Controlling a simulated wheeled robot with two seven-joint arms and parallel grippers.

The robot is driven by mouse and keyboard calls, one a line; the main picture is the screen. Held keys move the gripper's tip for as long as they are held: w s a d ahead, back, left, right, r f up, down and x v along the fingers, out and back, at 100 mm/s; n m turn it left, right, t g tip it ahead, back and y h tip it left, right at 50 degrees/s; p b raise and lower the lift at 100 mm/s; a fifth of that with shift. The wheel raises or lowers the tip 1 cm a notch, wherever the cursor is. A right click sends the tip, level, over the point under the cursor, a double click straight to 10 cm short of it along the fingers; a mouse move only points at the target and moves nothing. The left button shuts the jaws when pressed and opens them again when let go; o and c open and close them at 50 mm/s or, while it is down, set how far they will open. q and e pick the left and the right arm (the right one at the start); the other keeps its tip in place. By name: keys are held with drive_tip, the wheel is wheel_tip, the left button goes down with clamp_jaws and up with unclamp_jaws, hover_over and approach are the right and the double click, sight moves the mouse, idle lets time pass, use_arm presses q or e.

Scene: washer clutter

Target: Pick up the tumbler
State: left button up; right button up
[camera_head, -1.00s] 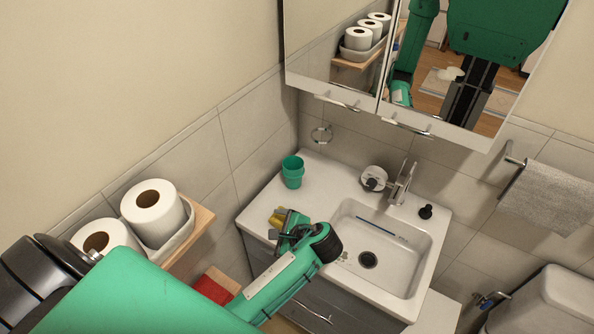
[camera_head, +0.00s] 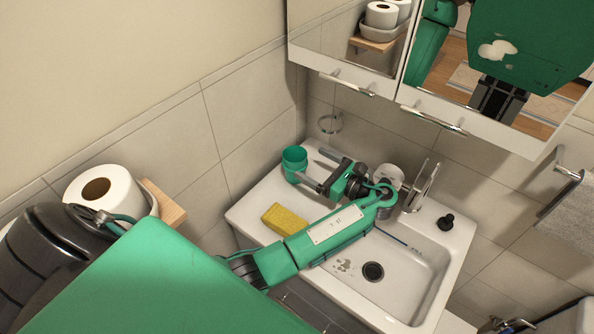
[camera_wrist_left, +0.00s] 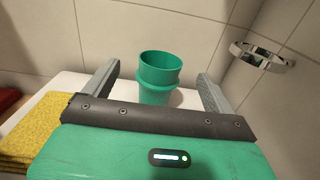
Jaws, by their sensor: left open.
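The tumbler is a green cup (camera_head: 294,160) standing upright at the back left corner of the washbasin top. It also shows in the left wrist view (camera_wrist_left: 158,78), centred between the fingers and a little beyond them. My left gripper (camera_head: 312,172) is open and level near the cup, with its fingers pointing at it. In the left wrist view the gripper (camera_wrist_left: 160,90) has one finger on each side of the cup's image, with gaps on both sides. The lower part of the cup is partly hidden by the gripper body there. My right gripper does not show.
The sink bowl (camera_head: 405,268), faucet (camera_head: 423,185) and a black stopper (camera_head: 446,222) are to the right. A metal ring (camera_wrist_left: 262,56) is on the wall. The mirror cabinet (camera_head: 440,125) hangs above.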

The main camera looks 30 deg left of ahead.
sight(286, 150)
use_arm(q)
drive_tip(key=shift+a+f+b, duration=0.1)
drive_tip(key=shift+f+b, duration=0.2)
drive_tip(key=shift+f, duration=0.2)
drive_tip(key=shift+w+a+p, duration=0.2)
drive_tip(key=shift+a+p, duration=0.15)
drive_tip(key=shift+a, duration=0.8)
drive_tip(key=a, duration=0.1)
drive_tip(key=a+p, duration=0.1)
drive_tip(key=a, duration=0.3)
drive_tip(key=shift+w+a+r, duration=0.1)
drive_tip(key=shift+w+r, duration=0.05)
drive_tip(key=shift+w, duration=0.1)
drive_tip(key=c, duration=1.3)
wheel_tip(286, 150, up, 10)
